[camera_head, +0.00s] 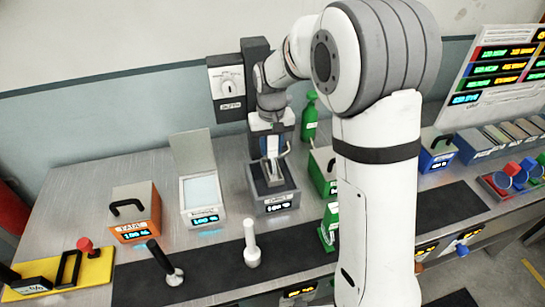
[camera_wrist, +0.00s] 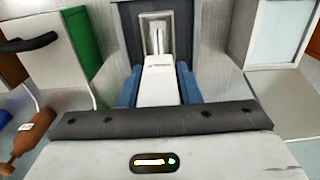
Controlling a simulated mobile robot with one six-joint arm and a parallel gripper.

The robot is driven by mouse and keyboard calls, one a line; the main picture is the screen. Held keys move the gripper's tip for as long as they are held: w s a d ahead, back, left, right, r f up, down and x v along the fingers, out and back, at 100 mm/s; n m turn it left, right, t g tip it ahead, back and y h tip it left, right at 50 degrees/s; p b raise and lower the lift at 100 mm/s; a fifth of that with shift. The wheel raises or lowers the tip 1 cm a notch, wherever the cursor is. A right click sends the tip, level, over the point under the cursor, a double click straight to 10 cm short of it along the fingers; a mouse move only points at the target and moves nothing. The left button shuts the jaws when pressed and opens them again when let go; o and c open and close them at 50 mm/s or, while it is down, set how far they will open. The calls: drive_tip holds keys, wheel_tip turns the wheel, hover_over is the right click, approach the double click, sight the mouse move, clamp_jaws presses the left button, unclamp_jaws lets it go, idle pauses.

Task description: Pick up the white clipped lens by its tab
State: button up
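My gripper (camera_head: 272,174) has a white body with blue sides and points down into the open top of a grey box (camera_head: 272,208). The box has a lit label on its front. In the wrist view the box's dark interior (camera_wrist: 190,22) lies ahead of the gripper's white and blue body. A pale upright piece (camera_wrist: 158,38) stands there inside a thin grey frame, at the fingertips. I cannot tell whether it is the white clipped lens or part of my fingers. The finger gap is too small to judge. No lens or tab can be identified for certain.
A white box with a raised lid (camera_head: 200,197) and an orange box (camera_head: 136,212) stand to the left. A green box (camera_head: 323,172) and green bottle (camera_head: 309,117) are close on the right. A white handle-like piece (camera_head: 251,243) stands on the dark mat (camera_head: 215,262) in front.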

clamp_jaws()
drive_tip(key=shift+r, duration=0.1)
